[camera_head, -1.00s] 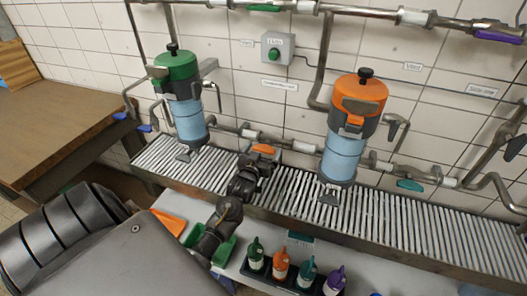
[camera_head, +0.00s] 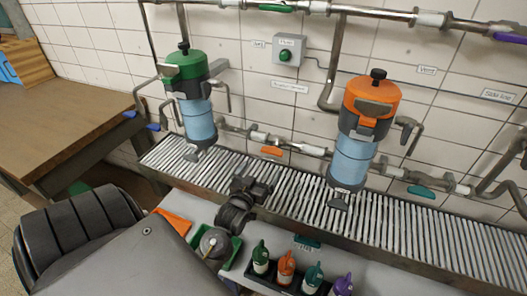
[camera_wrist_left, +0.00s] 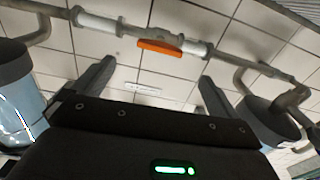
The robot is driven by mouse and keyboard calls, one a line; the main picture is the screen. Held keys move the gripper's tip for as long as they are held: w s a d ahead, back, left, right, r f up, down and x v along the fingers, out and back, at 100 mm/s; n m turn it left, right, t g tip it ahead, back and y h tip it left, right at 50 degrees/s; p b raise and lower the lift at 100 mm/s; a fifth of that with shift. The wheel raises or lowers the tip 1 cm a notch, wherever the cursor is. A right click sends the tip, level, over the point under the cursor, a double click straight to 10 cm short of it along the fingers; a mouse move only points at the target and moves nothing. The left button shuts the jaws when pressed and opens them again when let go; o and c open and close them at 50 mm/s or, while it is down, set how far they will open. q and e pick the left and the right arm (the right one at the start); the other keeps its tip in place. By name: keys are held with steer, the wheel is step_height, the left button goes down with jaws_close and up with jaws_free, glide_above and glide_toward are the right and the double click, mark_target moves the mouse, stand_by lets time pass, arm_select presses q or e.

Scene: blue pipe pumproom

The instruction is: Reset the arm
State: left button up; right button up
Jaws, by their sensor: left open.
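My left gripper (camera_head: 253,187) is open and empty in the head view, above the front edge of the slatted metal grate. In the left wrist view its two fingers (camera_wrist_left: 155,88) stand wide apart. An orange valve handle (camera_head: 271,151) sits on the lower wall pipe, beyond the gripper and apart from it. It lies along the pipe in the left wrist view (camera_wrist_left: 160,47), past the fingertips. My right gripper is in neither view.
A green-topped canister (camera_head: 197,120) and an orange-topped canister (camera_head: 352,158) hang over the grate (camera_head: 310,197). Several coloured bottles (camera_head: 286,267) and a green tray (camera_head: 236,244) are in front. A wooden table (camera_head: 60,110) stands at left.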

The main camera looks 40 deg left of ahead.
arm_select(q)
steer(key=shift+s, duration=0.1)
stand_by(0.5)
steer(key=s+d+f+m+g+h, duration=0.3)
steer(key=s+d+f+g+h, duration=0.25)
steer(key=s+d+f, duration=0.35)
steer(key=s+d+f+m+g, duration=0.1)
steer(key=s+d+m+g, duration=0.1)
steer(key=s+d+g, duration=0.35)
steer(key=s+d+f+m+g, duration=0.1)
steer(key=s+d+g, duration=0.15)
steer(key=s, duration=0.65)
step_height(320, 180, down, 26)
steer(key=s+g, duration=0.1)
steer(key=s, duration=0.1)
steer(key=s+a+f+g, duration=0.1)
steer(key=s+a+f, duration=0.1)
steer(key=s+f, duration=1.4)
steer(key=shift+s+a+m, duration=0.25)
steer(key=shift+s+m, duration=0.05)
steer(key=shift+s, duration=0.05)
steer(key=shift+g, duration=0.25)
